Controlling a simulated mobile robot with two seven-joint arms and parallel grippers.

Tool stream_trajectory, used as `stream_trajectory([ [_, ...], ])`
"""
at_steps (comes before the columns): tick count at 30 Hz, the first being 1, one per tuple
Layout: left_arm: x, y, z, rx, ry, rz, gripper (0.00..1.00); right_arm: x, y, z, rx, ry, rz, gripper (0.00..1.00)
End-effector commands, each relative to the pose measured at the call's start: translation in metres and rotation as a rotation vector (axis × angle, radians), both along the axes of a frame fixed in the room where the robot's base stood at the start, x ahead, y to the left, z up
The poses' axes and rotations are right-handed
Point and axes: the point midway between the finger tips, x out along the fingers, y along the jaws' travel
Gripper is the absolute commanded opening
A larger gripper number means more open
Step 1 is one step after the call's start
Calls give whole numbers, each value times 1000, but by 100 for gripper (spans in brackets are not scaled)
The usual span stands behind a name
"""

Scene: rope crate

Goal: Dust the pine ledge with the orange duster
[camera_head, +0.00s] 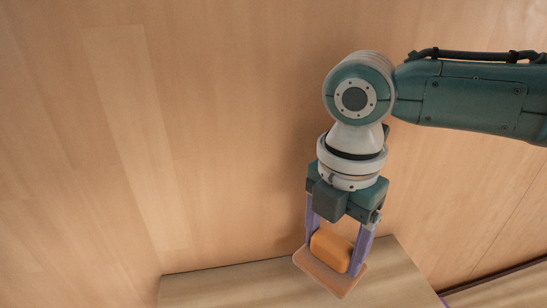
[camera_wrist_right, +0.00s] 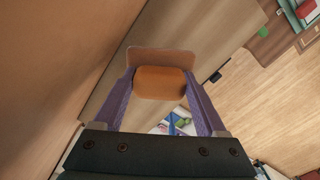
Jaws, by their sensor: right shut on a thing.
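The orange duster (camera_head: 331,251) is an orange block on a flat brownish pad. My right gripper (camera_head: 336,254) is shut on its orange block, with one purple finger on each side. The pad is tilted and sits at the back edge of the pine ledge (camera_head: 225,289), near the wall. I cannot tell whether the pad touches the ledge. In the right wrist view the duster (camera_wrist_right: 160,83) is between the fingers, with the pad's edge showing beyond it and the ledge (camera_wrist_right: 115,95) beneath. My left gripper is not in view.
A wood-panelled wall (camera_head: 200,130) rises behind the ledge. The visible ledge top is bare to the left of the duster. In the right wrist view, a wooden floor (camera_wrist_right: 265,105) lies below, and a red object (camera_wrist_right: 306,9) is at the top right.

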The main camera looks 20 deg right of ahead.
Motion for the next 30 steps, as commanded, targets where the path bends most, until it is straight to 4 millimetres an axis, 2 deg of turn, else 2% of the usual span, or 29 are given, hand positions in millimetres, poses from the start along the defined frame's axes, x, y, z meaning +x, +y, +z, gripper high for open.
stream_trajectory([
  [9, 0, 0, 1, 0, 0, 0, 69, 0, 3, 1, 1, -3, 2, 9],
  [14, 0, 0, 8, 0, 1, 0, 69, 0, 3, 3, 2, -2, 2, 9],
  [24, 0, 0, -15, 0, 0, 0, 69, 0, 3, -31, 1, -2, 2, 9],
  [30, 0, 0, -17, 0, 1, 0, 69, 0, 2, -35, 1, -3, 2, 9],
])
